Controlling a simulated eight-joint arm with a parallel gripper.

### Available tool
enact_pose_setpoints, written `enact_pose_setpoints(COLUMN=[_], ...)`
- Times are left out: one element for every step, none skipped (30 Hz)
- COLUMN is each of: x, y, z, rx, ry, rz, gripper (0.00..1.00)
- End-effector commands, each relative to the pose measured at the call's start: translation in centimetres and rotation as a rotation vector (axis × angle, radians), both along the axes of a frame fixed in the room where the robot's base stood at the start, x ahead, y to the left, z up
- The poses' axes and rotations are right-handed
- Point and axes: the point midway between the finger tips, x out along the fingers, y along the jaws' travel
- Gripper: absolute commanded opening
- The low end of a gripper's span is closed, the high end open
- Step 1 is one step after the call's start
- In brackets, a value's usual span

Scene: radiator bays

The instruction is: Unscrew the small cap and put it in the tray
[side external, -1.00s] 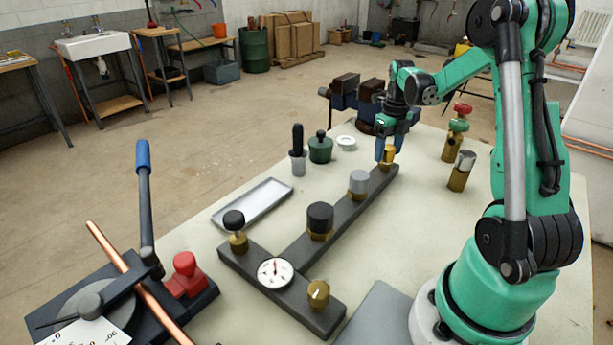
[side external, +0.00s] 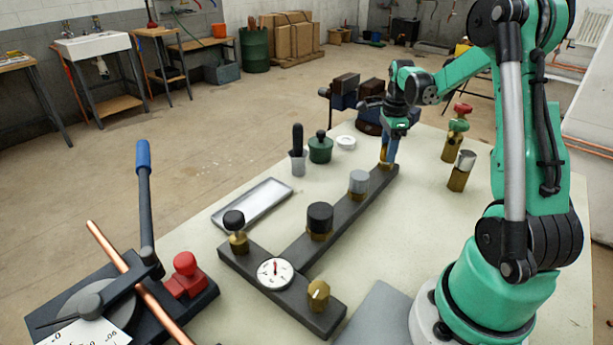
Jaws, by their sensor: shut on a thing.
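My gripper (side external: 388,153) points down at the far end of a dark T-shaped bar (side external: 335,232). Its blue fingers are shut on a small brass-coloured cap (side external: 384,153), which they partly hide. I cannot tell whether the cap is still threaded on its fitting. The shallow grey tray (side external: 253,203) lies on the table left of the bar and is empty. Other caps stand on the bar: a grey one (side external: 358,182), a wide black one (side external: 320,217) and a round black one (side external: 234,219). A brass knob (side external: 318,292) is at the near end.
A white gauge (side external: 275,273) sits on the bar. A cup with a black-handled tool (side external: 298,160), a green pot (side external: 320,148) and a white ring (side external: 346,142) stand behind the tray. Brass valves (side external: 461,172) stand at the right. A pipe bender (side external: 100,300) fills the near left.

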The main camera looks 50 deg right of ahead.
Motion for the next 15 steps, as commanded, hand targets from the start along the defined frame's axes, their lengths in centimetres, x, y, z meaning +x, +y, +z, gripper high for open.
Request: enact_pose_setpoints(x=[0.00,0.00,0.00,0.00,0.00,0.00,0.00,0.00,0.00,0.00,0.00,0.00,0.00,0.00,0.00], y=[0.00,0.00,0.00,0.00,0.00,0.00,0.00,0.00,0.00,0.00,0.00,0.00,0.00,0.00,0.00], z=[0.01,0.02,0.02,0.02,0.03,0.03,0.04,0.04,0.04,0.05,0.05,0.06,0.06,0.06,0.07], rx=[0.000,0.000,0.000,0.000,0.000,0.000,0.000,0.000,0.000,0.000,0.000,0.000,0.000,0.000,0.000], ry=[0.000,0.000,0.000,0.000,0.000,0.000,0.000,0.000,0.000,0.000,0.000,0.000,0.000,0.000,0.000], rz=[0.086,0.142,0.217,0.273,0.328,0.404,0.459,0.515,0.590,0.646,0.702,0.776,0.832,0.888,0.963], gripper=[0.00,0.00,0.00,0.00,0.00,0.00,0.00,0.00,0.00,0.00,0.00,0.00,0.00,0.00,0.00])
